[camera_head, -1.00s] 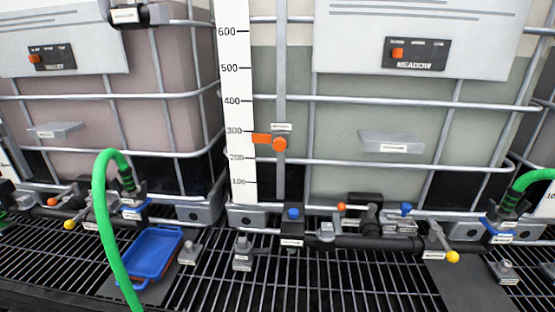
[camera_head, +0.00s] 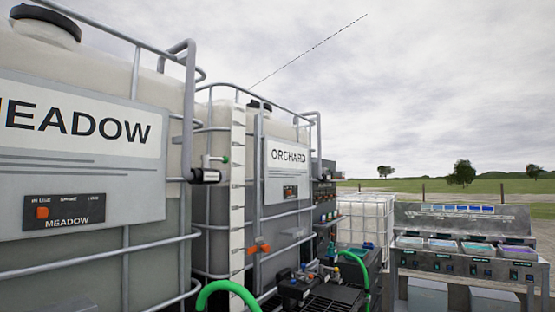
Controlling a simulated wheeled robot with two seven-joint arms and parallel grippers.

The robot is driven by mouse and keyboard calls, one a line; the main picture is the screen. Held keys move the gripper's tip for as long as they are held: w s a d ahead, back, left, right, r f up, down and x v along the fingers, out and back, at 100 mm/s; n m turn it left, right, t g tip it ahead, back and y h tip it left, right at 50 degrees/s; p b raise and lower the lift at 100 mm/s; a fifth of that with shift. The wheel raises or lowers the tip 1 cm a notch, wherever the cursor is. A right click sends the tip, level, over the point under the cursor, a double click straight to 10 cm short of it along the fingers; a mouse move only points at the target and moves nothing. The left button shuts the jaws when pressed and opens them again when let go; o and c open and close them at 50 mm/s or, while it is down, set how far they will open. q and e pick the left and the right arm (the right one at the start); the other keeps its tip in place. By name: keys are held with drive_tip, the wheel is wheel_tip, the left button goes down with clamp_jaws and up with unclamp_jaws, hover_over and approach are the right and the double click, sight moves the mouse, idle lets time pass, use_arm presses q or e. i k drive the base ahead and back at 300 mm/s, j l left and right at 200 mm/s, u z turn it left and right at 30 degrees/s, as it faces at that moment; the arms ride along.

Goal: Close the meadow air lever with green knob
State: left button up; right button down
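The Meadow tank (camera_head: 75,225) fills the left of the head view, with its large name sign (camera_head: 80,125) and a small black panel (camera_head: 64,212) with an orange slider at its left end. A small grey and black valve fitting (camera_head: 204,175) sits by the tank's right upper corner. A lever with a small green knob (camera_head: 226,159) stands at its right side. It is too small to tell how the lever is turned. Neither of my grippers is in view.
The Orchard tank (camera_head: 285,205) stands behind to the right, with a white level scale (camera_head: 237,200) at its near edge. Green hoses (camera_head: 225,288) and a manifold lie low at centre. A metal bench (camera_head: 465,235) with several trays stands at right. Metal cage rails surround the tanks.

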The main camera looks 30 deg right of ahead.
sight(224, 160)
drive_tip(key=z, duration=0.45)
drive_tip(key=i+l+u, duration=0.45)
drive_tip(key=l, duration=0.2)
drive_tip(key=i+l+u, duration=0.25)
drive_tip(key=l+u, duration=0.2)
drive_tip(key=l, duration=0.3)
drive_tip(key=i+l+u, duration=0.15)
drive_tip(key=l+u, duration=0.35)
drive_tip(key=l, duration=0.3)
drive_tip(key=l+u, duration=0.45)
drive_tip(key=l, duration=0.45)
drive_tip(key=k+l+u, duration=0.15)
drive_tip(key=l+u, duration=0.3)
drive_tip(key=l, duration=0.4)
